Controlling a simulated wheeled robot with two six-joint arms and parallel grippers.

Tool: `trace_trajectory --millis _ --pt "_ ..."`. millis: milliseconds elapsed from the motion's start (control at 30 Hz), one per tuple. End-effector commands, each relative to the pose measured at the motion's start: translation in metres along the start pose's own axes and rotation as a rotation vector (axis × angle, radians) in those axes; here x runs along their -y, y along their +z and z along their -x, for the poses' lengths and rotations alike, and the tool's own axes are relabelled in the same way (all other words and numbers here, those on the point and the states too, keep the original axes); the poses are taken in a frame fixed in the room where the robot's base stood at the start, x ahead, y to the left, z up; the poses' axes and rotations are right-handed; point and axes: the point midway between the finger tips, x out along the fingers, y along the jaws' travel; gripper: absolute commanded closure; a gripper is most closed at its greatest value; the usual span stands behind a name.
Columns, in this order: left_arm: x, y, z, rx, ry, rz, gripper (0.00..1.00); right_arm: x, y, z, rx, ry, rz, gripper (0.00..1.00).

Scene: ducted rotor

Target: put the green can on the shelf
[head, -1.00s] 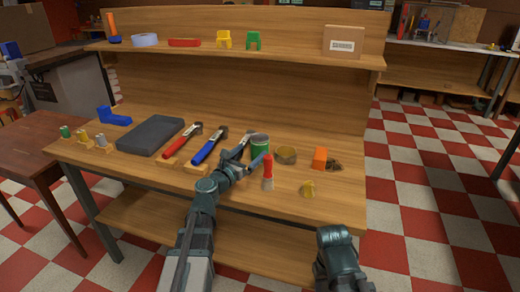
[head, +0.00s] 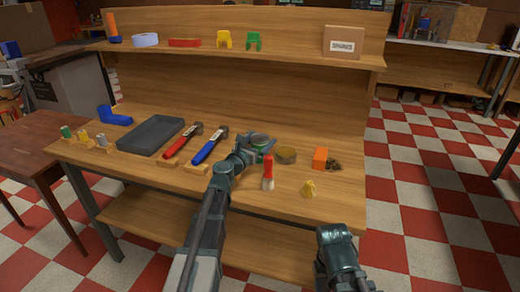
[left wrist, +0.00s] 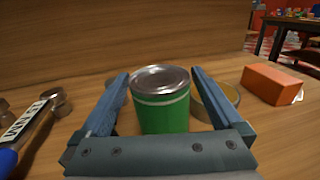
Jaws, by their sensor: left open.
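The green can (head: 261,142) with a silver lid stands upright on the wooden workbench. My left gripper (head: 257,150) is open at the can and hides part of it in the head view. In the left wrist view the can (left wrist: 163,108) stands between the two blue-grey fingers (left wrist: 160,92), one on each side, with gaps showing. The wooden shelf (head: 285,54) runs above the back of the bench. Part of my right arm shows at the lower right of the head view; its fingers cannot be seen.
A tan roll (head: 286,155) stands close right of the can, then an orange block (head: 320,158). A red-and-white bottle (head: 268,172) stands in front. Blue-handled (head: 209,147) and red-handled tools lie left. The shelf has free room between the green chair-like piece (head: 254,42) and the cardboard box (head: 342,42).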

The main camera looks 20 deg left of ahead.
Motion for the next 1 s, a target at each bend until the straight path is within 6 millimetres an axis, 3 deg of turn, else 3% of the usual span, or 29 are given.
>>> trace_trajectory --millis 67,600,1000 --pt "-0.0001 0.0 0.0004 0.0 0.0 0.0 0.05 0.0 0.0 0.0 0.0 0.0 0.0 0.5" --pt "-0.0003 0.0001 0.0007 0.0 0.0 0.0 1.0 0.0 0.0 0.0001 0.0 0.0 0.0 0.5" --pt "-0.0003 0.0095 0.0006 0.0 0.0 0.0 1.0 -0.0009 0.0006 0.0094 0.0 0.0 0.0 0.5"
